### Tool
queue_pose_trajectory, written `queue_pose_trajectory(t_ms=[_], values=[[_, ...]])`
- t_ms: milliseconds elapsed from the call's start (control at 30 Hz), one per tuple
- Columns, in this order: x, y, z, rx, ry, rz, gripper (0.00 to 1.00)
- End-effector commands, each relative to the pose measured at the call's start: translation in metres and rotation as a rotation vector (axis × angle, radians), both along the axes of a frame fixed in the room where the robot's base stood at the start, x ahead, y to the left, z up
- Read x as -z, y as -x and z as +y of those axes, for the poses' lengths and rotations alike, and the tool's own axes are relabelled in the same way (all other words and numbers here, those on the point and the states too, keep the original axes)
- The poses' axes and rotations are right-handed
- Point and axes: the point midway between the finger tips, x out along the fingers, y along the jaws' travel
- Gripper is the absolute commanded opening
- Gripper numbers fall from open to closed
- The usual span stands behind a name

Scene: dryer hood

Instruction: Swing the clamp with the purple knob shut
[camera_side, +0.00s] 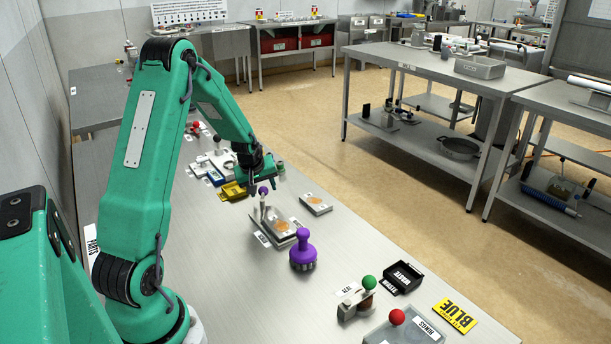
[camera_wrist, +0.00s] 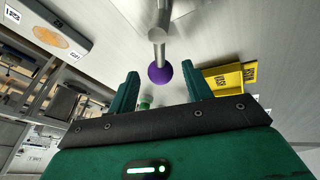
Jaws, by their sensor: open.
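The clamp's purple knob (camera_side: 263,190) tops a thin metal lever that stands roughly upright over a low plate (camera_side: 283,236) with a tan round patch. In the wrist view the purple knob (camera_wrist: 160,74) is at the end of its metal lever (camera_wrist: 157,32), at the gap between my fingertips. My gripper (camera_side: 259,184) is open, close to the knob in the side view. In the wrist view my gripper (camera_wrist: 161,78) has one finger on each side of the knob, apart from it. I cannot tell how deep the knob sits between them.
A purple stamp-like tool (camera_side: 303,252) stands just in front of the clamp. A plate with a tan disc (camera_side: 315,204) lies to its right. A yellow tray (camera_side: 233,191) is behind left. Green (camera_side: 369,283) and red (camera_side: 397,317) knobs stand nearer. The bench's right side is mostly clear.

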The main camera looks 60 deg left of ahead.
Motion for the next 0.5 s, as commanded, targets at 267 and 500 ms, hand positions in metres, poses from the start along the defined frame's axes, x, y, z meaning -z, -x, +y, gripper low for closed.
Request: queue_pose_trajectory(t_ms=[267,500], values=[[0.0033,-0.0011,0.0013,0.0,-0.001,0.0,0.5],[0.0033,-0.001,0.0011,0.0,0.0,0.0,0.26]])
